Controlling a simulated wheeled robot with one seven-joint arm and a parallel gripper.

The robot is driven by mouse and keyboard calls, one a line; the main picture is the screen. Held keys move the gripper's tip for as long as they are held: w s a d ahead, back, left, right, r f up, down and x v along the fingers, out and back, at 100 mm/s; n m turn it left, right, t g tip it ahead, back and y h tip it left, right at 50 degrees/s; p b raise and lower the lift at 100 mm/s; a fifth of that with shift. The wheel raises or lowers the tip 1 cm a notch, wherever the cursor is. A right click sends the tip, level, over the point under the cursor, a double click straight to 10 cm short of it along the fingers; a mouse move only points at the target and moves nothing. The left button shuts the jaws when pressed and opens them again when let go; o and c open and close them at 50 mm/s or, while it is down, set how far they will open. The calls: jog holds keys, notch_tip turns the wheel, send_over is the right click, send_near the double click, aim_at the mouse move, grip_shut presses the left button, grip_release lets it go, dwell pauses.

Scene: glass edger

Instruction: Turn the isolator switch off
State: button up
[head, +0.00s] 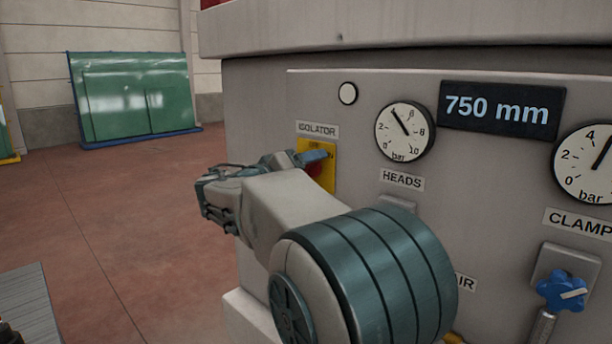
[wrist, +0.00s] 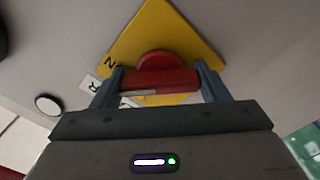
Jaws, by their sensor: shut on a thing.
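The isolator switch is a red rotary handle on a yellow plate (head: 330,170), under the ISOLATOR label (head: 318,130) on the grey machine panel. In the wrist view the red handle (wrist: 160,80) lies between my two fingers, in front of the yellow plate (wrist: 165,30). My gripper (wrist: 160,88) is shut on the handle, one finger at each end of it. In the head view my gripper (head: 318,158) reaches the plate from the left, and my arm hides part of the plate and most of the handle. Some plate lettering is partly covered, so the switch position is unclear.
A white round lamp (head: 348,93) and the HEADS gauge (head: 405,131) sit close by on the panel. A blue knob (head: 562,290) is at the lower right. Open red floor (head: 120,200) lies left of the machine, with a green glass rack (head: 135,95) behind.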

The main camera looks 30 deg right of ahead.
jog(key=n+b, duration=0.1)
jog(key=n, duration=0.3)
jog(key=shift+n, duration=2.2)
jog(key=o, duration=1)
jog(key=shift+c, duration=0.2)
jog(key=b+v, duration=0.2)
jog(key=v, duration=1.2)
